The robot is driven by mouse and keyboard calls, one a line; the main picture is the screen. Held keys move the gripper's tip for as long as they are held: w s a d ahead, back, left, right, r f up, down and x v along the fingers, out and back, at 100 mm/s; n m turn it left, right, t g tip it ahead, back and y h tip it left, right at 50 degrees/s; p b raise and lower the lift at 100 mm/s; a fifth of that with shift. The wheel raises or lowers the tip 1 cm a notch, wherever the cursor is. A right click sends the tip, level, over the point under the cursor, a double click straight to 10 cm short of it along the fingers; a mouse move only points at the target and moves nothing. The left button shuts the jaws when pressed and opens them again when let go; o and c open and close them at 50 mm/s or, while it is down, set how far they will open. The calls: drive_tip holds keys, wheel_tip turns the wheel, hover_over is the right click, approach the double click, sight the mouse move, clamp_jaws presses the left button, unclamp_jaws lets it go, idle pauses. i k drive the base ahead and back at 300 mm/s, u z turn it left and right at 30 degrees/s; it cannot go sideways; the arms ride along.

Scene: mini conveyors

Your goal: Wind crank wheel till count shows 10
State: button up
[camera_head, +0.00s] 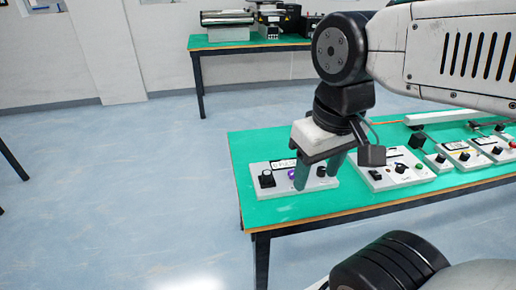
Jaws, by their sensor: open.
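A white control box (283,188) lies at the left end of the green table. It bears a black knob (266,179), a small display (284,164) and a purple part (292,174) that is partly hidden by my gripper. Another dark knob (321,171) shows between the fingers. The display's characters are too small to read as a count. I cannot tell for sure which part is the crank wheel. My gripper (317,180) is open, pointing down over the right half of this box. Its fingers hold nothing visible, and contact with the box cannot be told.
More white control boxes (398,180) with knobs and buttons stand in a row to the right on the green table (330,206). My arm crosses the upper right. A second green table (237,44) with machines stands at the back.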

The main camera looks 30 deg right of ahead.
sight(321, 172)
drive_tip(key=z, duration=0.85)
